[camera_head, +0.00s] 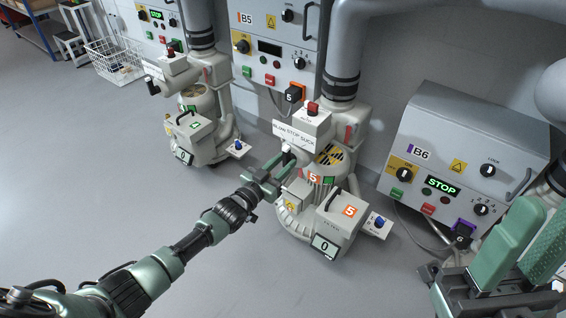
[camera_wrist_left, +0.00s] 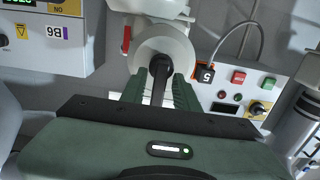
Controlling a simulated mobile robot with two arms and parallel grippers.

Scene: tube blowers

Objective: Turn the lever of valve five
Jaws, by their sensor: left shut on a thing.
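The blower marked 5 (camera_head: 318,185) stands on the floor in the middle of the head view, with a "BLOW STOP SUCK" sign (camera_head: 293,135) on its valve. My left gripper (camera_head: 272,176) reaches in from the left, just below that sign. In the left wrist view the picture is upside down, and the black lever (camera_wrist_left: 161,72) lies between the two green fingers of my left gripper (camera_wrist_left: 160,92), which are shut on it. A pale round valve body (camera_wrist_left: 160,50) is behind the lever. My right gripper (camera_head: 528,250) is at the lower right, fingers apart and empty, away from the valve.
Panel B5 (camera_head: 268,50) is on the wall behind, and panel B6 (camera_head: 460,150), reading STOP, is to the right. Another blower (camera_head: 195,125) stands to the left. A white wire basket (camera_head: 115,62) is at the far left. The grey floor at left is clear.

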